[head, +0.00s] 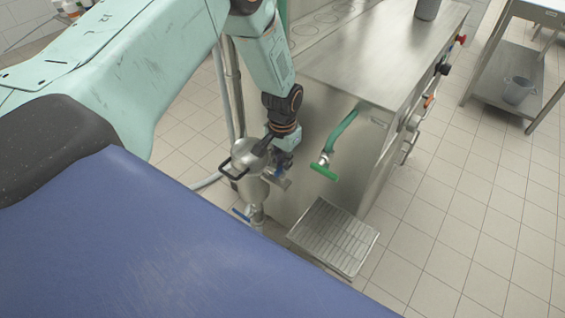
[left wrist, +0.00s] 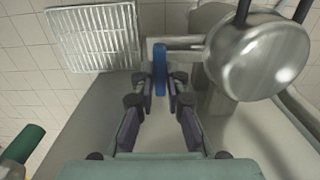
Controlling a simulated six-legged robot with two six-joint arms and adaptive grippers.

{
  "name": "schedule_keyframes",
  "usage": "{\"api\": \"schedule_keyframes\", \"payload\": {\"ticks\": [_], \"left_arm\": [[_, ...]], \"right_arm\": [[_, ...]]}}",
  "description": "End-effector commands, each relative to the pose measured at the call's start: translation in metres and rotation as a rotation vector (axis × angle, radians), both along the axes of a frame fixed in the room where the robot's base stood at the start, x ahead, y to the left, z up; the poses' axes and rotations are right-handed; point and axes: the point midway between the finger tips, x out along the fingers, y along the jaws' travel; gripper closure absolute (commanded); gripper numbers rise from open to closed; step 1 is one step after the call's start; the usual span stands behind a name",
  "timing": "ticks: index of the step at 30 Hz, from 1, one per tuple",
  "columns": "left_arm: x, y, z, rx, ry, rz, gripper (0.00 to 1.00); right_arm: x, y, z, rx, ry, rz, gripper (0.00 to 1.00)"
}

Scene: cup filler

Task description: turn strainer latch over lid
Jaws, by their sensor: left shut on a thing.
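The steel strainer (head: 250,158) stands at the left side of the steel machine. Its round shiny lid (left wrist: 262,58) shows at the right of the left wrist view. A black bail-shaped handle (head: 229,171) sticks out to the left of the strainer in the head view, and its dark bars reach the top edge of the left wrist view. My left gripper (left wrist: 160,76) is shut on a blue lever (left wrist: 159,57) beside the strainer. In the head view the left gripper (head: 281,160) is partly hidden by its own wrist. My right gripper is not in view.
The steel machine (head: 365,50) stands close behind the gripper. A green-handled hose (head: 324,172) hangs at its front, right of the gripper. A slotted drip tray (head: 333,236) juts out below. Another blue lever (head: 241,214) sits lower on the strainer pipe.

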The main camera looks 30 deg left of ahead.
Motion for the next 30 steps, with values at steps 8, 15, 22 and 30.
{"api": "schedule_keyframes", "payload": {"ticks": [8,15,22,30], "left_arm": [[0.0009,0.0002,0.0009,0.001,-0.002,-0.015,1.00],[0.0010,0.0002,0.0009,0.001,-0.002,-0.015,0.85],[0.0005,0.0001,0.0005,0.001,-0.001,-0.014,0.66],[0.0002,0.0000,0.0003,0.000,0.000,-0.013,0.64]], "right_arm": [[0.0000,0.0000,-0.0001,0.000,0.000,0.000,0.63],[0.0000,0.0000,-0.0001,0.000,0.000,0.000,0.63],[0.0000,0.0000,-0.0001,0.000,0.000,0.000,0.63],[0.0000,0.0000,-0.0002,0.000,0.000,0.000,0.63]]}}
